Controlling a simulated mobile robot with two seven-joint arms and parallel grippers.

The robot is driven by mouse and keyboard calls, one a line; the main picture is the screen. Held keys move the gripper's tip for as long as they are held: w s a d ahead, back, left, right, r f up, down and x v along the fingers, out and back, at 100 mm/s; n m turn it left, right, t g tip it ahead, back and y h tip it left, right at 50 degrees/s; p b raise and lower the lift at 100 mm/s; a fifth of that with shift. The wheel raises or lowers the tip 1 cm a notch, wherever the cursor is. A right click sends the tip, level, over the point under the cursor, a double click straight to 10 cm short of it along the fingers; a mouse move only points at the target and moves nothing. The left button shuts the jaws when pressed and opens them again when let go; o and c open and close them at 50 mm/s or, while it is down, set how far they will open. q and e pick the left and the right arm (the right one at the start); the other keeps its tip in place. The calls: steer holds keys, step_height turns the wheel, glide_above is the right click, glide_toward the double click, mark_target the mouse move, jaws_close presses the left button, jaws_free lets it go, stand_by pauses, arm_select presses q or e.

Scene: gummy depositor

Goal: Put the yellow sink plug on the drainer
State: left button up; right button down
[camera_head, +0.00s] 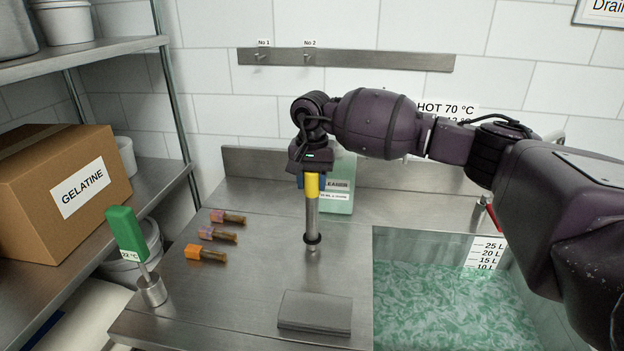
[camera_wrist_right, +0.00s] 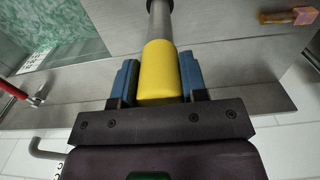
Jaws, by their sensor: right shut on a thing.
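The yellow sink plug (camera_head: 312,212) is upright over the steel drainer (camera_head: 262,285), with a yellow top, a grey metal tube and a dark ring near its lower end. Its lower end appears at the drainer surface; I cannot tell whether it touches. My right gripper (camera_head: 311,182) is shut on the yellow top from above. In the right wrist view the yellow top (camera_wrist_right: 157,75) sits between the two blue fingers. My left gripper is not in view.
The sink (camera_head: 440,300) with greenish water is right of the drainer. Shelves with a gelatine box (camera_head: 60,190) are left.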

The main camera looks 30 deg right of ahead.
steer(key=shift+f, duration=0.15)
steer(key=c, duration=0.7)
jaws_free()
steer(key=shift+o, duration=0.2)
step_height(320, 180, up, 12)
steer(key=shift+r+b, duration=0.25)
steer(key=shift+b, duration=0.3)
